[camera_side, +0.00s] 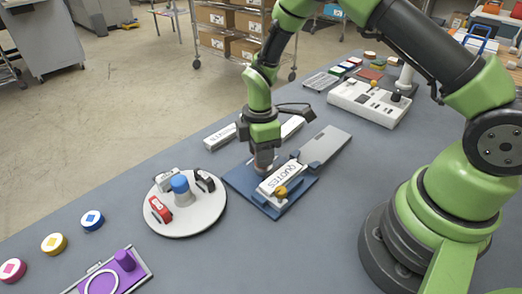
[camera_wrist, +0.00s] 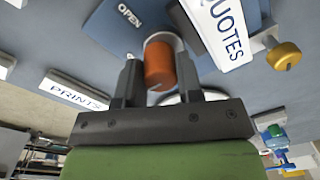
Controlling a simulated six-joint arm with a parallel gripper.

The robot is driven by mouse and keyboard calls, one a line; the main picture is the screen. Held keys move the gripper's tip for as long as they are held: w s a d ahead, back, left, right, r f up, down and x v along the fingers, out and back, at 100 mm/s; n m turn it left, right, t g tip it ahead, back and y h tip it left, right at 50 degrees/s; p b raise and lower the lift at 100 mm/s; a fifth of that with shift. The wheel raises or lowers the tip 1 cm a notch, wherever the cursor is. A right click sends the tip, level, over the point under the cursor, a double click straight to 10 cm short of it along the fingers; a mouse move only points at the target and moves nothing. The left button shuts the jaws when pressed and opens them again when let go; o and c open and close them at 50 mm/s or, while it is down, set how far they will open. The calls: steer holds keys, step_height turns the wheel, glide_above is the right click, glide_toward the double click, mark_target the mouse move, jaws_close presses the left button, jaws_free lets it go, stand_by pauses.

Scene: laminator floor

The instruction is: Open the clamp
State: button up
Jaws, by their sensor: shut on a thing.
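The clamp fixture is a blue plate (camera_side: 237,180) on the table, with a white bar marked QUOTES (camera_side: 279,177) lying across it. The QUOTES bar (camera_wrist: 220,32) also shows at the upper right of the wrist view. An orange cylindrical knob (camera_wrist: 159,63) stands on the plate beside the bar, close to the word OPEN (camera_wrist: 129,15). My gripper (camera_wrist: 159,80) is shut on the orange knob, with one finger on each side. In the side view my gripper (camera_side: 263,168) points down at the plate and hides the knob.
A yellow knob (camera_side: 281,192) sits by the near end of the bar. A round white turntable (camera_side: 185,221) with small stamps and a blue knob stands to the left. A PRINTS bar (camera_wrist: 75,91) lies behind. A grey plate (camera_side: 326,143) and a white control box (camera_side: 365,104) lie further right.

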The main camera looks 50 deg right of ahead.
steer(key=m, duration=0.4)
steer(key=shift+m, duration=0.4)
steer(key=m, duration=0.9)
steer(key=shift+t, duration=0.3)
steer(key=shift+d+m, duration=0.1)
steer(key=shift+m, duration=2)
steer(key=o, duration=0.9)
